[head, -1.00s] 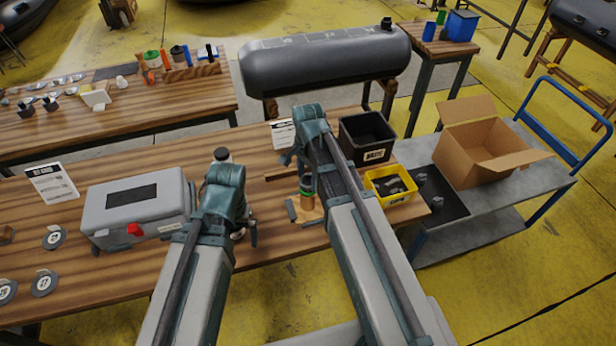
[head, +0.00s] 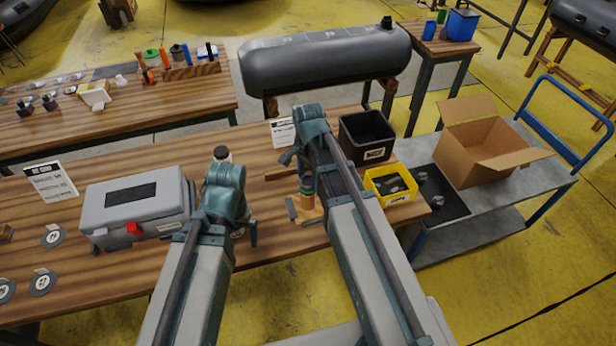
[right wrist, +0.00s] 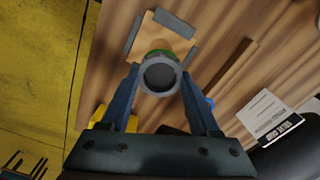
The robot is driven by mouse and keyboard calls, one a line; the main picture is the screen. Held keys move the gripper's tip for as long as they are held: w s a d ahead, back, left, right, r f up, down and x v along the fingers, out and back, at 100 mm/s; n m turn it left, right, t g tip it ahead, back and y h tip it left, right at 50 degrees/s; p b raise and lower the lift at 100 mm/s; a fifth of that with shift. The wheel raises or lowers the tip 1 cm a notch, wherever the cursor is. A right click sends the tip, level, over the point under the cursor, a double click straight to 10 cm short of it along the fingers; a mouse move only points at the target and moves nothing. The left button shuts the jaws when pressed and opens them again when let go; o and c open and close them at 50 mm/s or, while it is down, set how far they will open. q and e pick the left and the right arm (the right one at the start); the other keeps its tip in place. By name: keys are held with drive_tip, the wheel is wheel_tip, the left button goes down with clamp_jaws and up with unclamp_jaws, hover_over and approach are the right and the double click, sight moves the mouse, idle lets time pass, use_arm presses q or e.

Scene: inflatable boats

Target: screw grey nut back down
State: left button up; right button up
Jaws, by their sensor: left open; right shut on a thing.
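The grey nut (right wrist: 160,55) is a round grey ring with a dark middle, seen end-on in the right wrist view. My right gripper (right wrist: 160,82) is shut on it, one finger on each side. In the head view my right gripper (head: 306,180) is above this block (head: 308,212), and the nut is hard to make out. My left gripper (head: 243,232) is open over the bench, right of the grey case; its fingertips are partly hidden.
A grey case (head: 135,205) with a red latch stands on the bench's left. A black bin (head: 365,135) and a yellow bin (head: 390,185) stand right of my right gripper. A sheet (head: 283,132) stands behind. An open cardboard box (head: 485,150) is on the cart.

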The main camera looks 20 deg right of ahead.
drive_tip(key=shift+f, duration=0.2)
idle(0.6)
drive_tip(key=m, duration=0.4)
drive_tip(key=shift+m, duration=0.8)
drive_tip(key=shift+m, duration=1.1)
drive_tip(key=m, duration=0.3)
drive_tip(key=shift+m, duration=0.3)
